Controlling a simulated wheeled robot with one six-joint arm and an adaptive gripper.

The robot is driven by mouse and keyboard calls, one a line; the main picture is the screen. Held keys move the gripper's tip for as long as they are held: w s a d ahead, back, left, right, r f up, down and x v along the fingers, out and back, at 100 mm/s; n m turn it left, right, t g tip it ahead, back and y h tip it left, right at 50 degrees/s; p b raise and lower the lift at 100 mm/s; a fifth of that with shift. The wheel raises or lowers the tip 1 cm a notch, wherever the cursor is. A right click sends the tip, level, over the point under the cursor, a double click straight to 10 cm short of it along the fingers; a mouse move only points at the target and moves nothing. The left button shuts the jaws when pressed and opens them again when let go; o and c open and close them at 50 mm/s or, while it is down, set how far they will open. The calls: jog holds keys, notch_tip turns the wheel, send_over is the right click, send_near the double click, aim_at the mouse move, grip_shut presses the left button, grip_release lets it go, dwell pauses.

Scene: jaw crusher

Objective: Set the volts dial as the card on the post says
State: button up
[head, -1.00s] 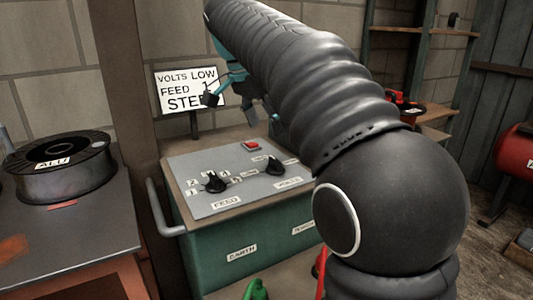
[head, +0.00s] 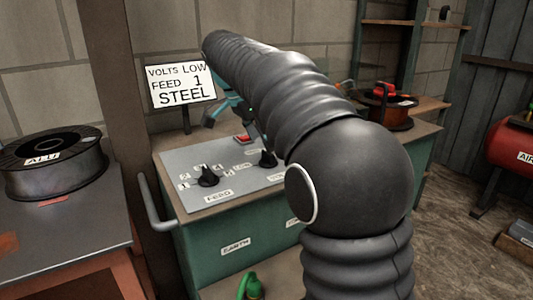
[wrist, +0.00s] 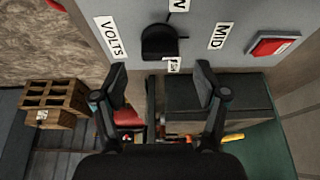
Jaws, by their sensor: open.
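The card (head: 181,86) on the post reads "VOLTS LOW, FEED 1, STEEL". The volts dial (head: 267,159) is a black knob at the right of the grey sloped panel, partly hidden by my arm in the head view. The wrist view shows the dial (wrist: 160,42) close up, with "VOLTS" and "MID" labels on either side and a cut-off label ending in "W" at the top. I cannot tell its pointer's setting. My gripper (wrist: 160,82) is open and empty, its fingertips just below the dial in the picture, apart from it. In the head view my arm mostly hides it.
The feed dial (head: 207,176) is left of the volts dial, and a red button (head: 242,139) sits behind them. A handle bar (head: 158,205) runs along the cabinet's left side. An ALU spool (head: 53,165) stands on the left bench.

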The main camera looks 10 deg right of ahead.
aim_at(266, 153)
jog(key=shift+x, duration=2)
jog(key=c, duration=1.2)
